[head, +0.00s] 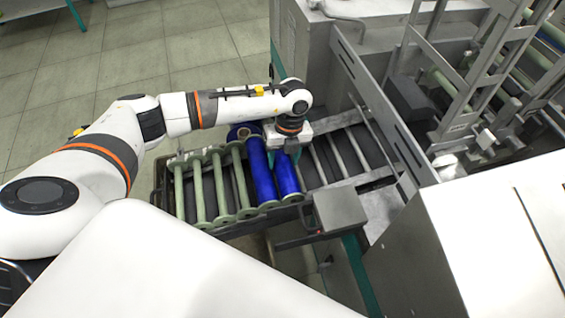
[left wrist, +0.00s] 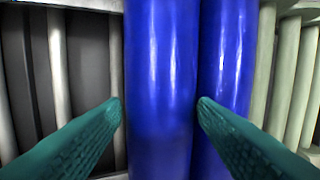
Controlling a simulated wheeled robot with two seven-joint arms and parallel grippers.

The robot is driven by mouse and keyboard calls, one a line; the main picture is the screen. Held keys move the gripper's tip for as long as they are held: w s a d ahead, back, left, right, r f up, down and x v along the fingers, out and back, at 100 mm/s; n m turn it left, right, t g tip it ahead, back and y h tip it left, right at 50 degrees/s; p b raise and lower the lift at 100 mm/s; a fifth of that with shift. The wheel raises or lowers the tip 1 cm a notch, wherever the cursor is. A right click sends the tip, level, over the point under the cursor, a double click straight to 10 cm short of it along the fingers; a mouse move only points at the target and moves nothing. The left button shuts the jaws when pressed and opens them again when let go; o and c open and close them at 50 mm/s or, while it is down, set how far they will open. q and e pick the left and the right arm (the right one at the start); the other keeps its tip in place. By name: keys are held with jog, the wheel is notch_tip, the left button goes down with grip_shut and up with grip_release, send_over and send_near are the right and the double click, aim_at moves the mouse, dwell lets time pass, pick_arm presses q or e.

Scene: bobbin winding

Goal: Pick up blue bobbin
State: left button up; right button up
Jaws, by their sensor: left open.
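Two blue bobbins lie side by side on the rack, a right one (head: 287,176) and a left one (head: 262,178) in the head view. My left gripper (head: 289,149) is over the far part of the right one. In the left wrist view, its green fingers (left wrist: 160,102) are open on either side of one blue bobbin (left wrist: 159,60). The second blue bobbin (left wrist: 223,60) is close beside it, with the right fingertip near the gap between them. I cannot tell whether the fingers touch either bobbin. My right gripper is not in view.
Several pale green bobbins (head: 219,183) lie left of the blue ones. Rollers (head: 340,153) continue to the right, with bare slots between them. A grey box (head: 340,207) stands at the rack's near edge. A large machine (head: 440,80) stands behind and to the right.

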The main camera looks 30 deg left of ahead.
pick_arm(q)
jog(key=c, duration=0.8)
jog(key=shift+r, duration=0.1)
